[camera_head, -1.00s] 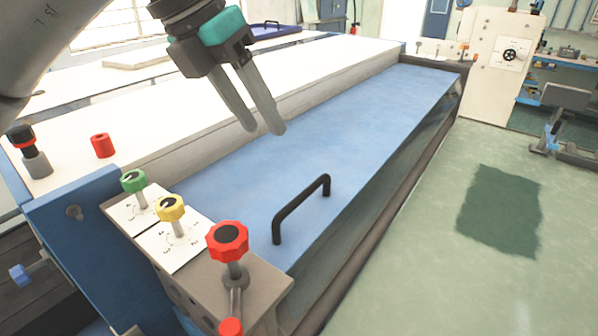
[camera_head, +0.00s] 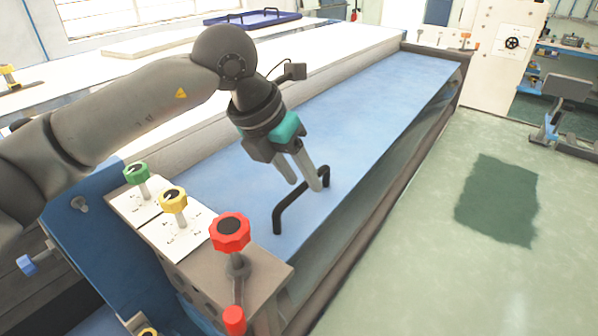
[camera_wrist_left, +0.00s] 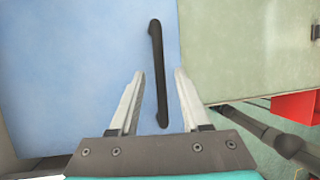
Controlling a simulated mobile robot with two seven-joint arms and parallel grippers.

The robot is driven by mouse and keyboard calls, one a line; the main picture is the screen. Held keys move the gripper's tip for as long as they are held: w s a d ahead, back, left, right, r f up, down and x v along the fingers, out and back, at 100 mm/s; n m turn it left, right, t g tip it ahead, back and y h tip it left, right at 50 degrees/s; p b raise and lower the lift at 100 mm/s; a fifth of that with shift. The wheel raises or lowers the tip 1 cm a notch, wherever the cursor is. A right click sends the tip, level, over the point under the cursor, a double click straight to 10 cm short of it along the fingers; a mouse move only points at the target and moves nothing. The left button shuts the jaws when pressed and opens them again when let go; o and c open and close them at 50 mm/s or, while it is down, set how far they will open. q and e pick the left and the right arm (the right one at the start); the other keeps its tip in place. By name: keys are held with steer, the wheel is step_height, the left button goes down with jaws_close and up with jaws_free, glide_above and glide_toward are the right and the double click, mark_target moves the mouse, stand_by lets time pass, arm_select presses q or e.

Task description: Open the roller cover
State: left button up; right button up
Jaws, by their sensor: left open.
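The roller cover (camera_head: 350,105) is a long blue panel lying closed on the machine. Its black bar handle (camera_head: 290,207) stands near the cover's near end, close to the right edge. My left gripper (camera_head: 307,187) is open above the handle, its fingers pointing down and hiding part of the bar. In the left wrist view the handle (camera_wrist_left: 159,75) runs lengthwise between the two open fingertips (camera_wrist_left: 158,72). I cannot tell whether the fingers touch it. The cover (camera_wrist_left: 80,70) fills the left of that view. My right gripper is not in view.
Green (camera_head: 136,173), yellow (camera_head: 173,200) and red (camera_head: 230,232) knobs stand on the near-end bracket, close to my left arm. A white machine top (camera_head: 340,45) lies left of the cover.

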arm_select(q)
jaws_close()
stand_by(1.4)
